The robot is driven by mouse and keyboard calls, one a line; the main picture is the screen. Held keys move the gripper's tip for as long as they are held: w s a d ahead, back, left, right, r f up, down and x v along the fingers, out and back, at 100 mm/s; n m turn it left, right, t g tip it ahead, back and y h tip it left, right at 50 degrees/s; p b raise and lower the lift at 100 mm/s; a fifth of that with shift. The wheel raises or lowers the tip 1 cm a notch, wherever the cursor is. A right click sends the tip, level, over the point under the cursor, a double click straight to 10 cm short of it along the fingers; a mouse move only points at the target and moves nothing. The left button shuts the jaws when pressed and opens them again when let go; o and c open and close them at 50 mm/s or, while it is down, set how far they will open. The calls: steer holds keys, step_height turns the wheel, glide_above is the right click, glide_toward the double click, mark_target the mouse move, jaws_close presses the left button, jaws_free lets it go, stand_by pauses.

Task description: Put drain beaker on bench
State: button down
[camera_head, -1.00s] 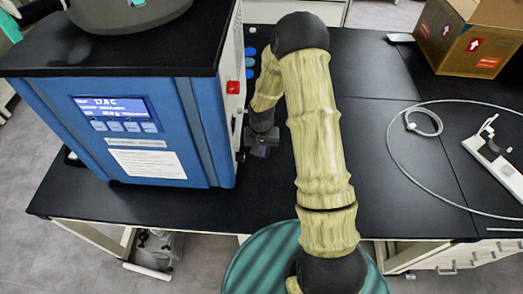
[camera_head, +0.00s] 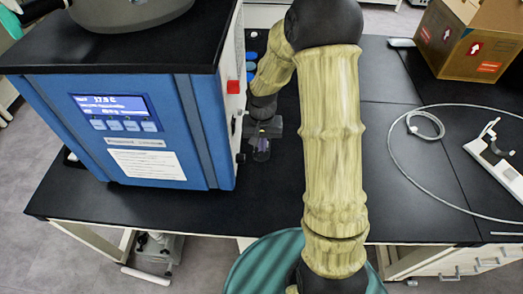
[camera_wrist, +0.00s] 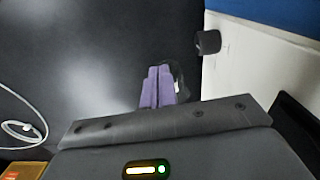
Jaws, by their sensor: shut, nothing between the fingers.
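My gripper (camera_head: 263,130) is beside the right side of the blue freeze dryer (camera_head: 150,130), low over the black bench (camera_head: 215,215). In the wrist view its purple fingers (camera_wrist: 159,72) are together, with nothing between them. A small clear vessel, apparently the drain beaker (camera_head: 261,152), shows just below my gripper in the head view. In the wrist view a dark, see-through shape with a pale mark, likely the same beaker (camera_wrist: 180,78), is partly hidden behind the fingers. I cannot tell whether the fingers touch it.
A dark round knob (camera_wrist: 208,42) juts from the dryer's white side panel. A red switch (camera_head: 233,87) sits higher on that panel. A coiled clear tube (camera_head: 425,125), a white device (camera_head: 495,155) and a cardboard box (camera_head: 468,40) are on the right.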

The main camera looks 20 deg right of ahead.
steer(key=shift+r, duration=0.1)
steer(key=c, duration=1.6)
jaws_free()
steer(key=shift+s+r, duration=0.1)
steer(key=shift+o, duration=0.3)
steer(key=s+r+n+t, duration=0.1)
steer(key=s+r, duration=0.4)
steer(key=shift+d+r, duration=0.15)
steer(key=shift+r, duration=0.05)
steer(key=s+r+n+t, duration=0.1)
steer(key=s+r, duration=0.3)
steer(key=s, duration=0.5)
steer(key=shift+d+r+n+t, duration=0.2)
steer(key=shift+r+n+t, duration=0.15)
steer(key=shift+n, duration=0.15)
steer(key=shift+w, duration=0.15)
